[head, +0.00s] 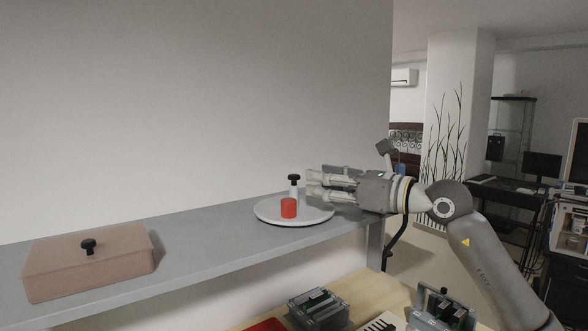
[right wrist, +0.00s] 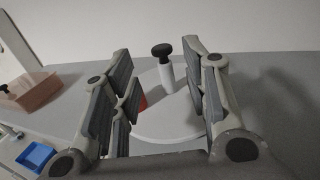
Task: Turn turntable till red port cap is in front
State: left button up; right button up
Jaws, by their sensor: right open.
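The turntable (head: 268,213) is a pale round disc on the grey shelf. The red port cap (head: 288,208) is a short cylinder on the disc's near side in the head view. A white post with a black knob (head: 294,179) stands upright behind it. My right gripper (head: 314,184) is open just right of the post, above the disc. In the right wrist view the white post (right wrist: 166,76) shows between the open fingers, apart from them. The red cap (right wrist: 143,103) is mostly hidden behind the left finger, and the disc (right wrist: 165,130) lies below. My left gripper is not in view.
A pinkish lidded box (head: 88,266) with a black knob stands at the shelf's left. The grey shelf (head: 205,237) is clear between box and disc. Below, a wooden table (head: 362,293) holds grey devices (head: 318,308). A wall rises behind the shelf.

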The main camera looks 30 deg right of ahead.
aim_at(295, 175)
jog(key=p+x, duration=0.2)
jog(key=x, duration=0.4)
jog(key=shift+w+a, duration=0.1)
jog(key=shift+w, duration=0.25)
jog(key=shift+w+a+p, duration=0.25)
jog(key=shift+w+p, duration=0.15)
jog(key=shift+w, duration=0.05)
jog(key=shift+w+f, duration=0.1)
jog(key=shift+w, duration=0.05)
pick_arm(q)
jog(key=r, duration=0.1)
jog(key=w+r, duration=0.1)
jog(key=r, duration=0.1)
jog(key=shift+w+r, duration=0.1)
jog(key=shift+r, duration=0.2)
pick_arm(e)
grip_shut()
pick_arm(q)
jog(key=shift+s, duration=0.35)
